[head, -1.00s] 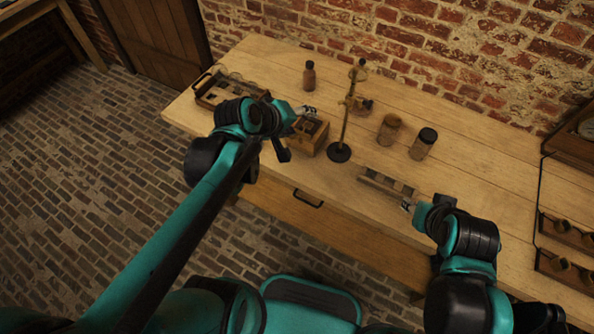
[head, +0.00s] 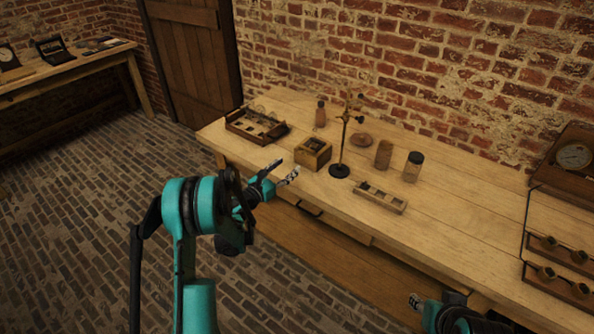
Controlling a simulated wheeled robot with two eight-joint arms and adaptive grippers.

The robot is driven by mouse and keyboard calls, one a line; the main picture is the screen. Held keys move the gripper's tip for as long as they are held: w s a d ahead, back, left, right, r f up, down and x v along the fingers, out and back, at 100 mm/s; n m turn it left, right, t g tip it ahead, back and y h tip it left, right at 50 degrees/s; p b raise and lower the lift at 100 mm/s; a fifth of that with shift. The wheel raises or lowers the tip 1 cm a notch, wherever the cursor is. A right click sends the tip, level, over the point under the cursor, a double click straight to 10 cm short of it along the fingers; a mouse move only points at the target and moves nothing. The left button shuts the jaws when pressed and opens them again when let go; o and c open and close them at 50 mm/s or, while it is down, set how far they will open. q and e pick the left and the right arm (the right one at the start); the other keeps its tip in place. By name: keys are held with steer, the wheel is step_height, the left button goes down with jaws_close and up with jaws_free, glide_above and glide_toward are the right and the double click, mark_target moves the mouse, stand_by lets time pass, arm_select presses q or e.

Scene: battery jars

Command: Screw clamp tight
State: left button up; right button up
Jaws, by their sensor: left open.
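A clamp stand (head: 343,140) stands upright on the wooden bench. It has a round dark base and a thin rod with small brass clamp fittings (head: 351,111) near its top. The clamp's screw is too small to make out. My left gripper (head: 285,171) is open and empty at the bench's front edge, to the left of the stand and in front of the small wooden box. My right gripper (head: 415,302) is low at the bottom of the view, in front of the bench. Only its tip shows, and its jaws are unclear.
A wooden box (head: 325,154), a handled tray (head: 232,125), a bottle (head: 320,115), a round brown piece (head: 361,139), two jars (head: 384,154) (head: 413,166) and a slotted block (head: 396,207) share the bench (head: 450,215). A gauge case (head: 567,170) stands at right.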

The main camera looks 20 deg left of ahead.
mark_target(303, 153)
arm_select(q)
steer(key=x, duration=0.2)
steer(key=b+x, duration=0.1)
steer(key=x, duration=0.1)
steer(key=b+x, duration=0.1)
steer(key=x, duration=0.2)
steer(key=shift+f, duration=0.3)
steer(key=shift+w+r, duration=0.1)
steer(key=shift+w, duration=0.25)
steer(key=c, duration=1.2)
